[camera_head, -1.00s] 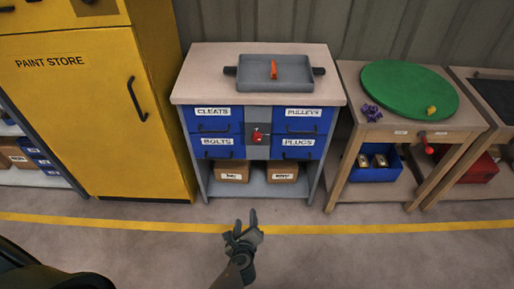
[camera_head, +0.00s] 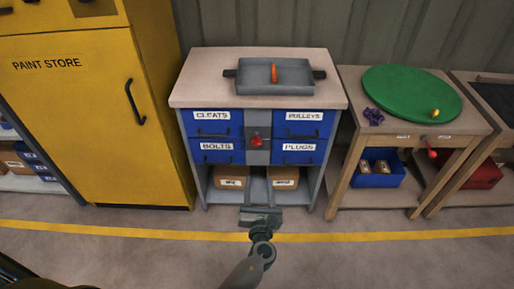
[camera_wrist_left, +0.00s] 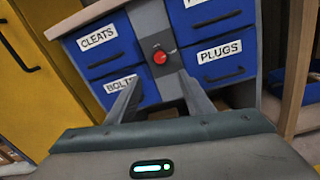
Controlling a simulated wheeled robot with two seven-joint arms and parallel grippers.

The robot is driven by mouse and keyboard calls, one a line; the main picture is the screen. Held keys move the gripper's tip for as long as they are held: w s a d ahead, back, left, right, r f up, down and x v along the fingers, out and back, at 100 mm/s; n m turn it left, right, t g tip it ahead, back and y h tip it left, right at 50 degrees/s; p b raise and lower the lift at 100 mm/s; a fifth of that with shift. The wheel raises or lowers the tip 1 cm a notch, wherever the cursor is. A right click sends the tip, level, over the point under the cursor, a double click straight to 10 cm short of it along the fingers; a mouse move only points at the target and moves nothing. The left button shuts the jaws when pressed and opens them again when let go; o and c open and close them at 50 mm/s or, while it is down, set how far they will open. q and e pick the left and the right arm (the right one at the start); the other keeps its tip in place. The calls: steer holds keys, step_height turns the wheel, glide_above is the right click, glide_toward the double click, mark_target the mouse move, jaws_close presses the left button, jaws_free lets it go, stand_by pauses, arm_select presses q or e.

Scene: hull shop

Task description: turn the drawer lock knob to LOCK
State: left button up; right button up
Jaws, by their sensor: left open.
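The red drawer lock knob (camera_head: 256,141) sits on the grey centre panel of the drawer unit (camera_head: 258,91), between the blue drawers. It also shows in the left wrist view (camera_wrist_left: 160,57), above and between my fingers. My left gripper (camera_head: 261,211) is in front of the unit, lower than the knob and apart from it. In the left wrist view its two fingers (camera_wrist_left: 158,98) are spread with nothing between them. The lock markings are too small to read. My right gripper is not in view.
A grey tray (camera_head: 251,82) with an orange item (camera_head: 273,73) stands on the unit. Cardboard boxes (camera_head: 230,183) sit on its lower shelf. A yellow paint store cabinet (camera_head: 85,120) is at left, a wooden table (camera_head: 352,84) with a green disc (camera_head: 410,88) at right. The floor in front is clear.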

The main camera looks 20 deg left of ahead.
arm_select(q)
glide_toward(257, 143)
steer(key=x, duration=0.3)
steer(key=b+x, duration=0.1)
steer(key=x, duration=0.2)
steer(key=shift+w+a+f, duration=0.15)
steer(key=shift+w+f, duration=0.05)
steer(key=shift+w, duration=0.1)
steer(key=shift+w+a, duration=0.25)
steer(key=shift+w, duration=0.4)
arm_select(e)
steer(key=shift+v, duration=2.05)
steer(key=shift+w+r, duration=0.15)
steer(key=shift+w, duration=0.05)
arm_select(q)
steer(key=c, duration=0.8)
steer(key=shift+c, duration=1.2)
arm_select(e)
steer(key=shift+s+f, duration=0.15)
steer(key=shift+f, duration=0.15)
